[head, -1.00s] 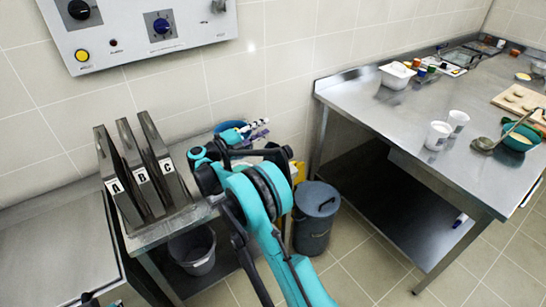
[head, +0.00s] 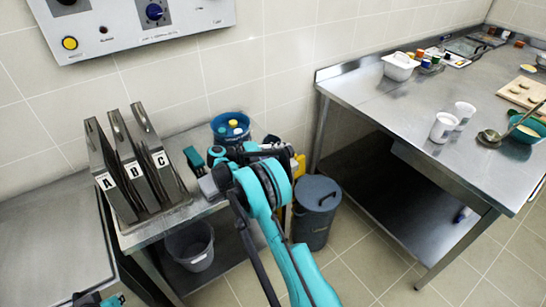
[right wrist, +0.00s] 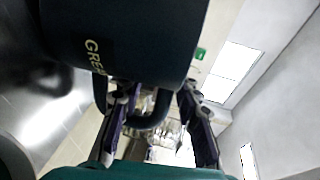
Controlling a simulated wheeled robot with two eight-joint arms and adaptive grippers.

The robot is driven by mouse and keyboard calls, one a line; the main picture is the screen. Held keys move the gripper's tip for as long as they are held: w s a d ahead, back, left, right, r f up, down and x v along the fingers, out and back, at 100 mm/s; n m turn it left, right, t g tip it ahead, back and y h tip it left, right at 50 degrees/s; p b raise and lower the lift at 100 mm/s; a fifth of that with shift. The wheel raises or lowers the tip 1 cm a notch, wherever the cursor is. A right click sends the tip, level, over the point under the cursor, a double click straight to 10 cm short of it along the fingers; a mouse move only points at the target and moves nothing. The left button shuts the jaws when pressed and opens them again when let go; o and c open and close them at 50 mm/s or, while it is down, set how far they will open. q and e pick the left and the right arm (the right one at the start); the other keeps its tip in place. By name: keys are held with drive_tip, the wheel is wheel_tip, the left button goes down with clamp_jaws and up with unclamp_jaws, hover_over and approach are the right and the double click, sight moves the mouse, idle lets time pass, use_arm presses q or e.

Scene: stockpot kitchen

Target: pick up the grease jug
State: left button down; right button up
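The grease jug (right wrist: 125,40) is dark, with yellow lettering starting "GRE", and fills the upper part of the right wrist view. Its dark looped handle (right wrist: 152,112) shows between the fingers of my right gripper (right wrist: 158,98). Those fingers are apart, one on each side of the handle; I cannot tell whether either touches it. In the head view my own arm hides my right gripper, and I cannot make out the jug there. Only a small part of my left gripper (head: 97,300) shows at the bottom left edge, too little to tell its state.
A blue bucket (head: 222,140) with coloured items stands behind my right arm. A lidded grey bin (head: 314,215) is on the floor. A steel table (head: 385,115) with cups and containers is at right.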

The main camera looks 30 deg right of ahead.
drive_tip(key=shift+s+d, duration=0.15)
drive_tip(key=shift+d, duration=0.25)
clamp_jaws()
drive_tip(key=shift+r, duration=0.1)
